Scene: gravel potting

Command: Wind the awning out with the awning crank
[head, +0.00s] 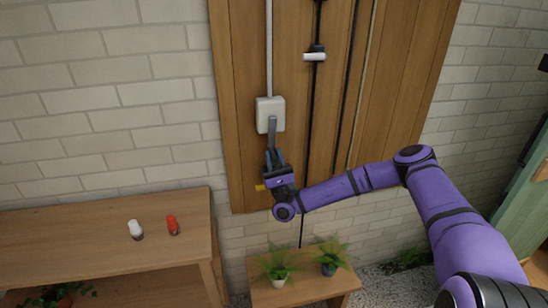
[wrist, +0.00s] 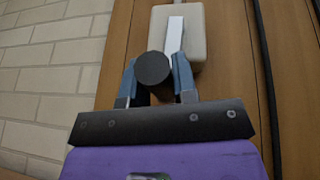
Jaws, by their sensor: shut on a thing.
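The awning crank has a white box (head: 270,113) fixed to the wooden panel and a grey arm (head: 272,127) hanging down from it. In the wrist view the box (wrist: 195,38) is close ahead, with the pale crank arm (wrist: 175,40) on its face. My gripper (head: 274,160) is at the lower end of the crank arm. In the wrist view its blue fingers are shut on the dark round crank knob (wrist: 153,68), one on each side. The awning itself is not in view.
A black rod with a white handle (head: 315,57) runs down the panel to the right. A wooden bench (head: 60,225) at left bears a white-capped bottle (head: 135,229) and a red one (head: 173,225). Two potted plants stand on a low table (head: 310,296) below.

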